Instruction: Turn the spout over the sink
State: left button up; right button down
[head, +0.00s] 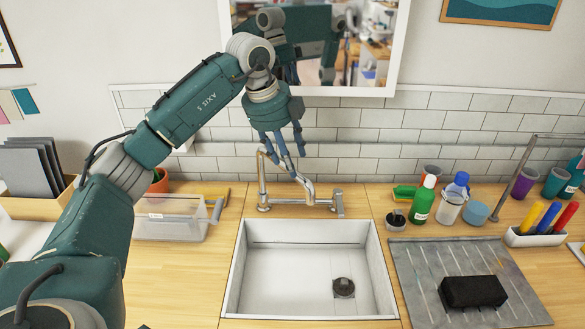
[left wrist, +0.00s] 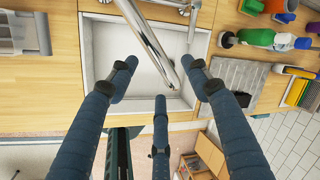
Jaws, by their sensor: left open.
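The metal spout (head: 307,187) belongs to a faucet at the back edge of the white sink (head: 233,270). In the left wrist view the spout (left wrist: 150,45) runs slantwise from the top edge down across the picture, in front of the sink (left wrist: 92,50). My left gripper (head: 287,165) hangs fingers down at the spout, above the back of the sink. It is open. In the left wrist view its fingertips (left wrist: 160,78) lie on both sides of the spout's end, and nothing is gripped. I cannot tell whether a finger touches the metal. My right gripper is not in view.
A clear plastic bin (head: 170,218) stands left of the sink. A grey mat (head: 420,265) with a black block (head: 473,291) lies to the right. Bottles, including a green one (head: 423,200), stand behind the mat. A framed panel (head: 398,50) hangs above the tiles.

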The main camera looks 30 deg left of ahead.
pick_arm(q)
jog(key=v, duration=0.7)
dwell(0.4)
